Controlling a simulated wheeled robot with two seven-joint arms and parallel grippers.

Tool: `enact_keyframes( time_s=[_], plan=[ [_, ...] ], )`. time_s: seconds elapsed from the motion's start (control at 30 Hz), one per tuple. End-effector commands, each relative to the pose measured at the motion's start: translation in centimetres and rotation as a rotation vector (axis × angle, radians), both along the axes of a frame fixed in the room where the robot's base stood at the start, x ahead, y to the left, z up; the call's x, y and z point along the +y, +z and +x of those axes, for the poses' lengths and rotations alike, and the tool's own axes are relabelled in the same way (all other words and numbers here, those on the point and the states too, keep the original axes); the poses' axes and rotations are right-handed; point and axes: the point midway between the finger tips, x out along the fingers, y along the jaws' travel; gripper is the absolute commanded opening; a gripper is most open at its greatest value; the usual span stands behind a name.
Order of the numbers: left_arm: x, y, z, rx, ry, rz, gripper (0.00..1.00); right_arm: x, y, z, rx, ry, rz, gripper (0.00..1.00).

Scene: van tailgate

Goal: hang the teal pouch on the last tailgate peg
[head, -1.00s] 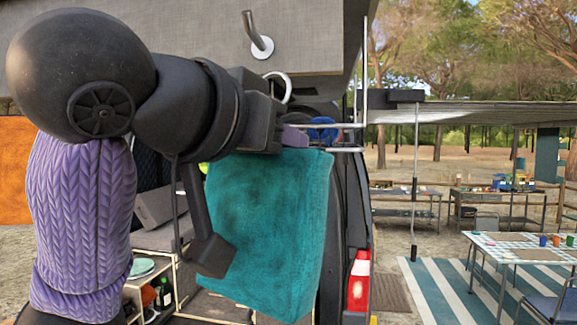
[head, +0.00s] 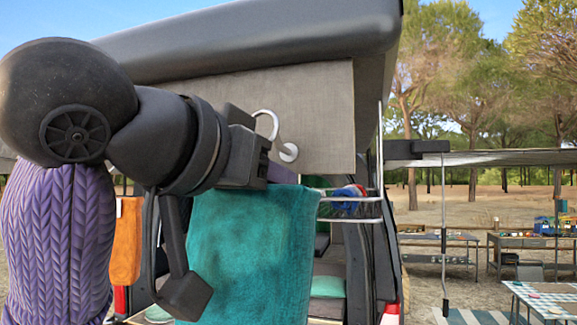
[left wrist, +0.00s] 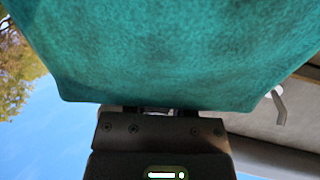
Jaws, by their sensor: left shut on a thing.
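The teal pouch (head: 250,245) hangs from my left gripper (head: 264,168), which is shut on its top. A pale ring (head: 267,120) stands above the gripper and appears to belong to the pouch. A tailgate peg with a round base (head: 289,152) is on the grey tailgate panel (head: 320,110), just right of and below the ring in the picture. I cannot tell whether the ring touches it. In the left wrist view the pouch (left wrist: 170,50) fills the top, and a peg (left wrist: 280,106) shows at its right edge. My right gripper is not in view.
A wire rack (head: 350,209) with a blue and red item is right of the pouch. An orange cloth (head: 126,242) hangs at the left. The van interior lies behind the pouch. Tables (head: 445,258) stand far right.

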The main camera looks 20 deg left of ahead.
Motion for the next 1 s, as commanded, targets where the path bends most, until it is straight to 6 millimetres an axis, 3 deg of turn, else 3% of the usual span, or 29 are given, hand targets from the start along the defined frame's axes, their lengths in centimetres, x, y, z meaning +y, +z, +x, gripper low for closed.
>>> enact_keyframes(
  time_s=[0.63, 1.0],
  plan=[
    [-0.1, -0.4, 5.5, 0.002, 0.001, 0.0, 0.0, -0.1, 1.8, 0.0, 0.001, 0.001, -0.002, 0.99],
    [-0.2, -1.9, 6.6, -0.001, 0.001, -0.001, 0.0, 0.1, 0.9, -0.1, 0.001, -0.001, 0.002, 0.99]
  ],
)
